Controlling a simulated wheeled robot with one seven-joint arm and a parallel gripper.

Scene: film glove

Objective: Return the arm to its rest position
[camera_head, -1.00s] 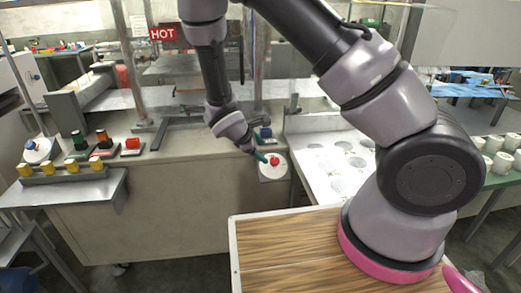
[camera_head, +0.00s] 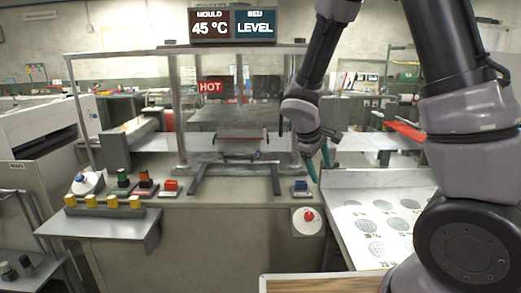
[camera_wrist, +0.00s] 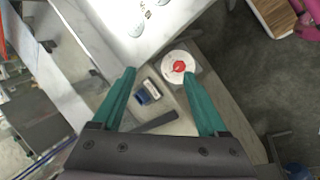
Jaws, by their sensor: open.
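My gripper (camera_head: 319,170) is at the end of my grey and black arm, above the right end of the machine's front counter. In the wrist view its two green fingers (camera_wrist: 160,85) are spread apart with nothing between the tips. Beyond them are a red button on a white round plate (camera_wrist: 179,66) and a small blue button on a dark block (camera_wrist: 148,92). The head view also shows the red button (camera_head: 309,216) below the gripper and the blue button (camera_head: 300,186) just left of the fingers. The gripper appears apart from both.
The machine with posts and a HOT sign (camera_head: 210,87) stands behind. A sign reads MOULD 45 °C and BED LEVEL (camera_head: 232,25). A white panel with grey discs (camera_head: 350,205) lies right. Yellow pieces sit on a left shelf (camera_head: 100,227). Wood-topped surface (camera_head: 320,284) is in front.

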